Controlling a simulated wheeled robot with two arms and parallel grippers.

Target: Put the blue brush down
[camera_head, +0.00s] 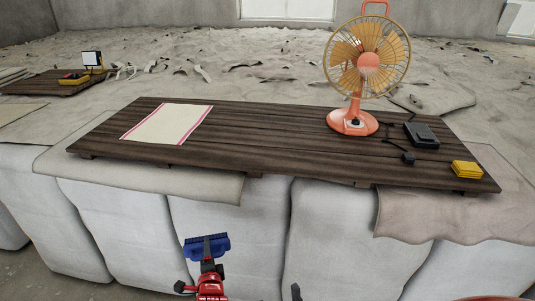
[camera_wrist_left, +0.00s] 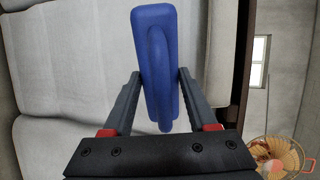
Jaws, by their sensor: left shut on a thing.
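The blue brush (camera_head: 194,246) is held in front of the white padded blocks, in front of and below the near edge of the dark wooden table (camera_head: 260,135). My left gripper (camera_head: 208,250) is shut on it. In the left wrist view the brush (camera_wrist_left: 155,50) sits between the two dark fingers of the left gripper (camera_wrist_left: 160,85), its long blue body reaching out past the fingertips. A flat cream cloth with red side edges (camera_head: 168,122) lies on the left part of the table. My right gripper cannot be made out.
An orange fan (camera_head: 367,68) stands on the table right of centre. A black device with a cable (camera_head: 422,135) and a yellow box (camera_head: 466,169) lie at the right end. The tabletop between cloth and fan is clear. White padded blocks (camera_head: 235,225) stand below the table edge.

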